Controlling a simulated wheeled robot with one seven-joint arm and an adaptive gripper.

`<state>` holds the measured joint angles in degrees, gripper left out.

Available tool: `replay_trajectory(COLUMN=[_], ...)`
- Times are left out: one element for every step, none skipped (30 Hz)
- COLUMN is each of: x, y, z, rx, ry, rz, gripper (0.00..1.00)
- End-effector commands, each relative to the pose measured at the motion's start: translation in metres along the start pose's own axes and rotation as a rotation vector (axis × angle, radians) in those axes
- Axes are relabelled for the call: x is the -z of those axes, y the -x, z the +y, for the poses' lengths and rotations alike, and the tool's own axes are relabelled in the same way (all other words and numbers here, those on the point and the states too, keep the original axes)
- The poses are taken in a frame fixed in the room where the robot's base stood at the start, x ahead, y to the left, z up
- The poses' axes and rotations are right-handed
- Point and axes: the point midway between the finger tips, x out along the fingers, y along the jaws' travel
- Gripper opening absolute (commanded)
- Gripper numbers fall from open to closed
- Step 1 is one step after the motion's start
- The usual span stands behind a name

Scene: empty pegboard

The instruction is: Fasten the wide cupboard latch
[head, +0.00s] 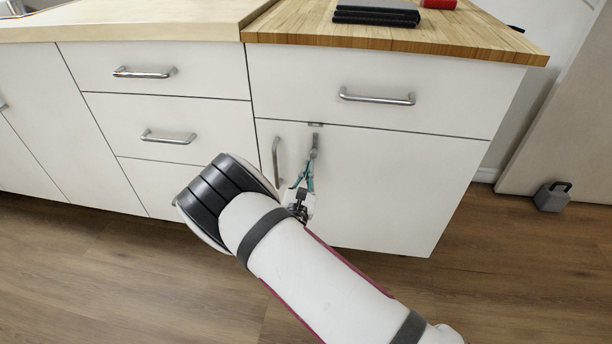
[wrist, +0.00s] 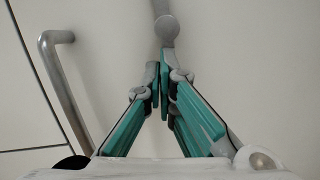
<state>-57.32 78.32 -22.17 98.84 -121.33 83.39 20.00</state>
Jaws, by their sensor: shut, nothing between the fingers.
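The wide cupboard door (head: 385,190) is white and looks closed beneath a wide drawer. A grey latch lever (head: 315,142) stands near its top edge, roughly upright, below a small dark fitting (head: 316,124) at the seam under the drawer. In the wrist view the grey latch (wrist: 166,27) shows a rounded end at top centre; its upper part is cut off. My gripper (head: 309,165) is just below the latch. Its teal and grey fingers (wrist: 160,75) are together and empty, with the tips close under the latch; I cannot tell whether they touch it.
A vertical bar handle (head: 277,160) stands left of the latch and close to my fingers; it also shows in the wrist view (wrist: 60,85). A drawer handle (head: 377,97) is above. A grey weight-like block (head: 552,196) sits on the floor at right.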

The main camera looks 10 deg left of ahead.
Motion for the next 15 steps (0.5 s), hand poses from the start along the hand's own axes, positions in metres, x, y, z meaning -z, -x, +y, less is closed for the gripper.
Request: replay_trajectory(x=[0.000, 0.000, 0.000, 0.000, 0.000, 0.000, 0.000, 0.000, -0.001, -0.002, -0.003, -0.005, -0.007, -0.010, -0.014], y=[0.000, 0.000, 0.000, 0.000, 0.000, 0.000, 0.000, 0.000, 0.000, 0.000, -0.001, -0.001, -0.002, -0.003, -0.004], z=[0.000, 0.000, 0.000, 0.000, 0.000, 0.000, 0.000, 0.000, 0.000, 0.001, 0.001, 0.001, 0.002, 0.002, 0.003], rx=[0.000, 0.000, 0.000, 0.000, 0.000, 0.000, 0.000, 0.000, 0.000, -0.001, -0.001, -0.001, -0.001, -0.001, -0.001], ry=[0.000, 0.000, 0.000, 0.000, 0.000, 0.000, 0.000, 0.000, 0.000, 0.000, 0.000, 0.000, 0.000, 0.000, 0.000], rz=[0.000, 0.000, 0.000, 0.000, 0.000, 0.000, 0.000, 0.000, 0.000, 0.000, 0.000, 0.000, 0.000, 0.000, 0.000], gripper=[0.00, 0.00, 0.00, 0.00, 0.00, 0.00, 0.00, 0.00, 0.00, 0.00, 0.00, 0.00, 0.00, 0.00, 0.00])
